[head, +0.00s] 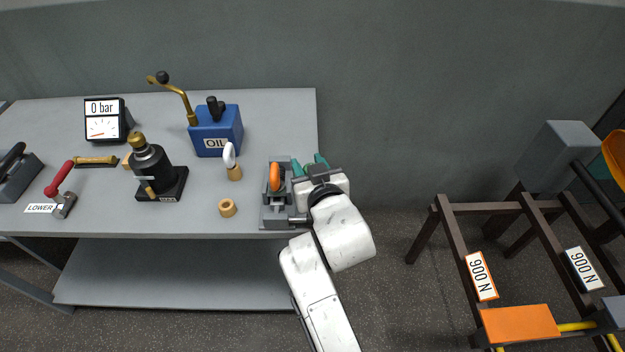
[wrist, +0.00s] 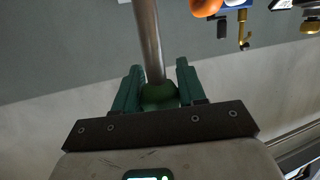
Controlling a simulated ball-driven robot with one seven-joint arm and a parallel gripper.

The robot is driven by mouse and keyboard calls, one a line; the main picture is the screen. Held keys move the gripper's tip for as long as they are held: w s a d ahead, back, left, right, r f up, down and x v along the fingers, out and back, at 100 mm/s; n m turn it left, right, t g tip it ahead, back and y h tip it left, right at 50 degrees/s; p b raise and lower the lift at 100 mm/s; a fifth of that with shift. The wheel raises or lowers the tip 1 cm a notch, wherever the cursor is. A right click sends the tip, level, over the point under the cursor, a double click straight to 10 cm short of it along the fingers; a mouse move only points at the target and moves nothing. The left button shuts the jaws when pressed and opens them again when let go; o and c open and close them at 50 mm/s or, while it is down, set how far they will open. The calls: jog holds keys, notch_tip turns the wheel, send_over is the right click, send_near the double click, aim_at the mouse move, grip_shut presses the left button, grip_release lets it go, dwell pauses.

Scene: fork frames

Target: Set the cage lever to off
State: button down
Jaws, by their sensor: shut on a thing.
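A grey fixture (head: 277,216) with an orange rounded part (head: 275,178) sits at the right end of the bench. My gripper (head: 309,165) is at its right side, over the bench's right edge. In the wrist view a metal lever rod (wrist: 149,40) runs down from the top edge to a green knob (wrist: 159,96). My gripper (wrist: 160,70) has its two green fingers on either side of the knob and is shut on it. I take this rod for the cage lever, but its far end and any off marking are out of view. My gripper hides part of the fixture's right side.
A dark frame (head: 450,225) stands at right. Floor between is clear.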

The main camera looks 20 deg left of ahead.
jog(key=w+a+f+g+h, duration=0.1)
jog(key=w+f+g, duration=0.1)
jog(key=w+f, duration=0.2)
jog(key=shift+w+a+m+g+p, duration=0.2)
jog(key=shift+w+m+g+p, duration=0.15)
jog(key=shift+w, duration=0.5)
jog(key=c, duration=1)
grip_release()
jog(key=shift+c, duration=0.2)
jog(key=o, duration=0.4)
jog(key=shift+w+r, duration=0.1)
jog(key=shift+r, duration=0.15)
jog(key=shift+c, duration=0.2)
jog(key=shift+r, duration=0.15)
